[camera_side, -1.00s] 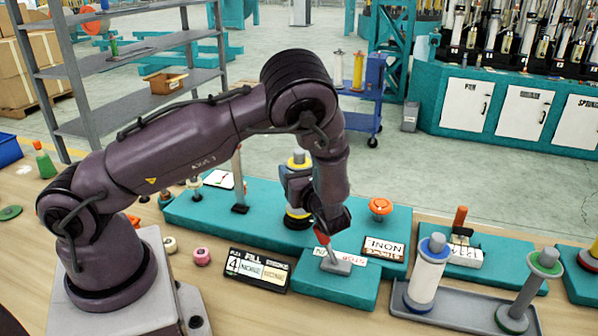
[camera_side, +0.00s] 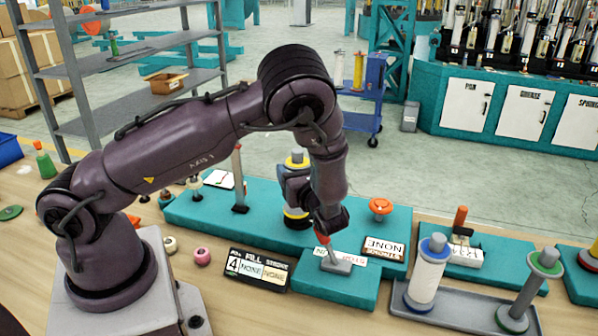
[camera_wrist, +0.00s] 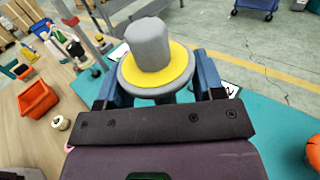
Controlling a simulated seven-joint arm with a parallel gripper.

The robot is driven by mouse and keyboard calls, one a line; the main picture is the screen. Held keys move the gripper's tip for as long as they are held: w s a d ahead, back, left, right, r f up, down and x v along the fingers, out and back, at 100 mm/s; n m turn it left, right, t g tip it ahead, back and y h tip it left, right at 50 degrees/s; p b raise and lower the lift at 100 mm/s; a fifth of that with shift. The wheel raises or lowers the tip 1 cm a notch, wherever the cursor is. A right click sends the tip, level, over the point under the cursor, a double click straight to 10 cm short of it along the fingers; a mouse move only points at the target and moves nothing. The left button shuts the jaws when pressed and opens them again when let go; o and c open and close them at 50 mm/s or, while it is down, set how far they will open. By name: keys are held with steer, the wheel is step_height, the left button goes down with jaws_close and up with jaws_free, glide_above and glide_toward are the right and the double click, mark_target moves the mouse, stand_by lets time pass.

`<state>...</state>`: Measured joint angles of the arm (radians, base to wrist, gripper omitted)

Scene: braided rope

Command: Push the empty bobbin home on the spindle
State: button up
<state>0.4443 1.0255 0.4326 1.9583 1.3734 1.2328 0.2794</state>
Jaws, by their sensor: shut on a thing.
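The empty bobbin (camera_wrist: 182,64) shows in the wrist view with a yellow flange and a grey round end sticking up through it. My gripper (camera_wrist: 160,85) has one blue finger on each side of it, below the flange, and is shut on it. In the side view the bobbin (camera_side: 297,160) stands upright over the teal base (camera_side: 190,212), with my gripper (camera_side: 296,186) around its middle. Below the fingers are a yellow ring and a black and white foot (camera_side: 297,220). The spindle is hidden inside the bobbin, and I cannot tell whether the bobbin is fully seated.
A red-handled lever (camera_side: 325,246) stands just in front of my wrist. An orange knob (camera_side: 380,206) is to the right and an upright post (camera_side: 238,180) to the left. A grey tray (camera_side: 460,312) holds a white bobbin (camera_side: 427,278) and a green-flanged one (camera_side: 528,285). Sign plates lie nearby.

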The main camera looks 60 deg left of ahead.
mark_target(301, 154)
steer(key=shift+w+r, duration=0.15)
steer(key=shift+r, duration=2.25)
steer(key=t, duration=0.1)
steer(key=w+m+t, duration=0.1)
steer(key=shift+w+d+r+m+t+h, duration=0.1)
steer(key=shift+w+r+m+t+h, duration=0.1)
steer(key=shift+m+t+h, duration=0.15)
steer(key=w+d+r+m+t+h, duration=0.2)
steer(key=d+r+m+t+h, duration=1)
steer(key=d, duration=0.3)
steer(key=w+d+f+n+y, duration=0.1)
steer(key=w+d+f, duration=0.2)
steer(key=w+d, duration=0.4)
steer(key=w+d+f+n+y, duration=0.1)
steer(key=w+d+f+y, duration=0.1)
steer(key=w+d, duration=0.6)
steer(key=d+f, duration=0.1)
steer(key=d, duration=0.4)
steer(key=shift+w+n, duration=0.1)
steer(key=shift+n, duration=0.15)
